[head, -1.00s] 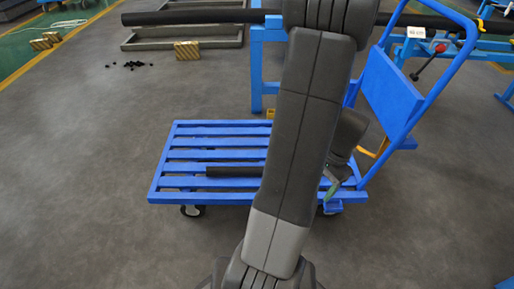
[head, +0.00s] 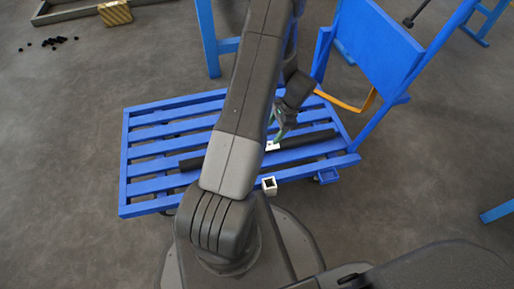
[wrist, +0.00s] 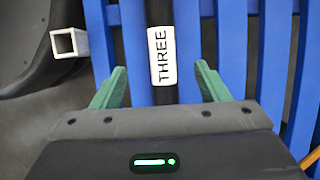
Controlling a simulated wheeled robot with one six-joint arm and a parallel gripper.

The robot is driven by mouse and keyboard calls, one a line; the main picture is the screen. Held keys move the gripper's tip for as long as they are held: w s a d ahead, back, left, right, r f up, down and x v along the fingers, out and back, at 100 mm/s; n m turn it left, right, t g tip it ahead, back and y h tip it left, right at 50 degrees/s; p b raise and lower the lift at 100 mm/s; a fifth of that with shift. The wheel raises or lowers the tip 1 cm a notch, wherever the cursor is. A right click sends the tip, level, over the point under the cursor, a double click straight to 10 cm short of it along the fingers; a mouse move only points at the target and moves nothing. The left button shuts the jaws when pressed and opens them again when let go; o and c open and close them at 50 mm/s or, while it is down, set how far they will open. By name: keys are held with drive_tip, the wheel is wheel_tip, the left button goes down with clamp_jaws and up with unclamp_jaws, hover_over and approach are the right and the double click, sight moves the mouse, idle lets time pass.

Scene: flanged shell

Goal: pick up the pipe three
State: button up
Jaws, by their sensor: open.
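Pipe three is a dark pipe (head: 312,139) lying across the slats of the blue cart, partly hidden behind my arm in the head view. In the wrist view the pipe (wrist: 161,93) runs up the middle, with a white label (wrist: 162,56) reading THREE. My gripper (wrist: 161,82) is open, with one green finger on each side of the pipe. The fingers look apart from the pipe, and nothing is held. How far above the pipe they are I cannot tell. In the head view my gripper (head: 281,134) is small and over the cart beside the white label.
The blue slatted cart (head: 128,195) has an upright blue panel (head: 378,38) and handle at its right. A white square tube end (head: 269,184) shows near the cart's front edge. A yellow block (head: 115,13) and small black pieces (head: 59,40) lie on the floor at the back left.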

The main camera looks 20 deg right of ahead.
sight(268, 145)
drive_tip(key=b+x, duration=0.1)
drive_tip(key=x, duration=0.4)
drive_tip(key=shift+a+f, duration=0.1)
drive_tip(key=shift+f, duration=0.2)
drive_tip(key=shift+a+b+x, duration=0.15)
drive_tip(key=shift+b+x, duration=0.7)
drive_tip(key=shift+x, duration=0.5)
drive_tip(key=shift+a+b+x, duration=0.1)
drive_tip(key=shift+b+x, duration=0.7)
drive_tip(key=shift+x, duration=0.6)
drive_tip(key=shift+w+r, duration=0.15)
drive_tip(key=shift+r, duration=0.15)
clamp_jaws()
